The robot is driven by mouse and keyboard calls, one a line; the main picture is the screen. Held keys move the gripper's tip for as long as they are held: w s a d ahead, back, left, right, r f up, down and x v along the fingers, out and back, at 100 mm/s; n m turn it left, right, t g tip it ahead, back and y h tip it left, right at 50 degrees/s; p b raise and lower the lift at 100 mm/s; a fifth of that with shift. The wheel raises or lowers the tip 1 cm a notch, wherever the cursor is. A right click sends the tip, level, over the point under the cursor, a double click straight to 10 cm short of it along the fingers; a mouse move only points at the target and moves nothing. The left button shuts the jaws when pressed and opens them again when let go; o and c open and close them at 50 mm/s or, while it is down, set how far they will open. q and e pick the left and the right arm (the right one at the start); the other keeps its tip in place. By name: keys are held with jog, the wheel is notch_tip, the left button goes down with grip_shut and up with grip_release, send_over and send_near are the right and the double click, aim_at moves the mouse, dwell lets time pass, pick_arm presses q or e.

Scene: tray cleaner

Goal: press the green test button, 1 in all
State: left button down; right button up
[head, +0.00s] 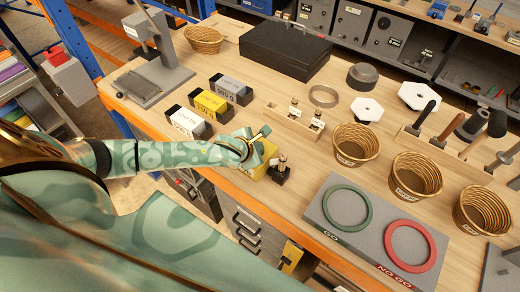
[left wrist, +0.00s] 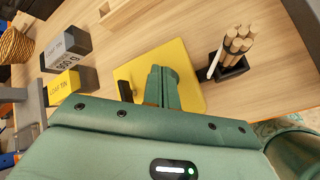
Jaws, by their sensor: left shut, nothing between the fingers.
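A yellow plate (left wrist: 190,65) lies flat on the wooden bench under my left gripper; it shows partly in the head view (head: 258,174). My left gripper (head: 262,138) is shut and empty above the plate, and its fingers (left wrist: 148,84) show over the plate in the left wrist view. I cannot make out a green test button in either view; my gripper covers part of the plate. My right gripper is not in view.
A black holder with wooden sticks (left wrist: 232,62) stands right beside the plate. Loaf tins (head: 188,123) stand left of it. A grey board (head: 325,212) with a green ring and a red ring lies to the right. Wicker baskets (head: 355,144) stand farther right.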

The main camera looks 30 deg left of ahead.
pick_arm(q)
jog(key=shift+f, duration=0.45)
dwell(0.3)
dwell(0.3)
jog(key=shift+r+p, duration=0.95)
jog(key=shift+p, duration=0.1)
notch_tip(320, 180, up, 5)
jog(key=p, duration=0.6)
dwell(0.5)
